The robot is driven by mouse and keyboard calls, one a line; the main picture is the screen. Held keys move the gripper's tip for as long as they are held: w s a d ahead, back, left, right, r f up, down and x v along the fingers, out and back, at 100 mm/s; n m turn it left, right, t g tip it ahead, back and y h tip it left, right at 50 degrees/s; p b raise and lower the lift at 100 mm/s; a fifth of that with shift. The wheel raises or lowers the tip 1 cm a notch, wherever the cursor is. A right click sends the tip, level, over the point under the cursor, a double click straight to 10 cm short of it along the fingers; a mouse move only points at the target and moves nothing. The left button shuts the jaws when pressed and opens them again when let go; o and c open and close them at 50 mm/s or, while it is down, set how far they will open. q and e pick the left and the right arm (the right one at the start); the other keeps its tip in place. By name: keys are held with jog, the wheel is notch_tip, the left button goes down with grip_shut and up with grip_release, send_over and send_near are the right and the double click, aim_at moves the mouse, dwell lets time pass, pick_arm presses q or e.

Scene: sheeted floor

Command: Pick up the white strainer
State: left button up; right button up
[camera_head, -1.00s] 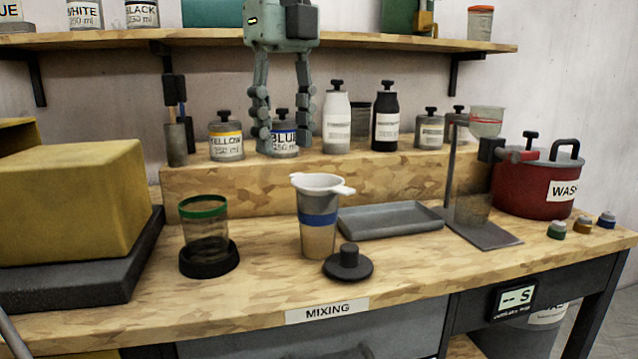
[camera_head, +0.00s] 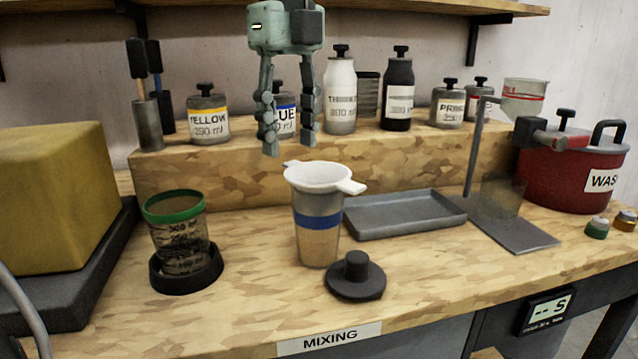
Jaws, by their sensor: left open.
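The white strainer (camera_head: 324,178) sits on top of a grey cup with a blue band (camera_head: 317,224) on the bench, with handle tabs sticking out at its sides. My left gripper (camera_head: 290,145) hangs with fingers pointing down, open and empty. In the picture its fingertips are just above and a little left of the strainer, apart from it. My right gripper is not in view.
A green-rimmed cup (camera_head: 178,232) in a black base stands left, and a black lid with a knob (camera_head: 356,278) lies in front. A grey tray (camera_head: 405,214) and a stand with a red-lined cup (camera_head: 523,100) are right. Bottles, including a white one (camera_head: 340,95), line the raised shelf behind.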

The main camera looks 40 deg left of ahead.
aim_at(293, 163)
pick_arm(q)
notch_tip(293, 163, down, 3)
jog(key=shift+w+d+f, duration=0.1)
jog(key=shift+f, duration=0.05)
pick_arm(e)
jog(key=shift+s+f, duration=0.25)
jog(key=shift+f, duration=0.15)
pick_arm(q)
jog(key=shift+c, duration=0.3)
grip_shut()
jog(key=shift+r, duration=0.2)
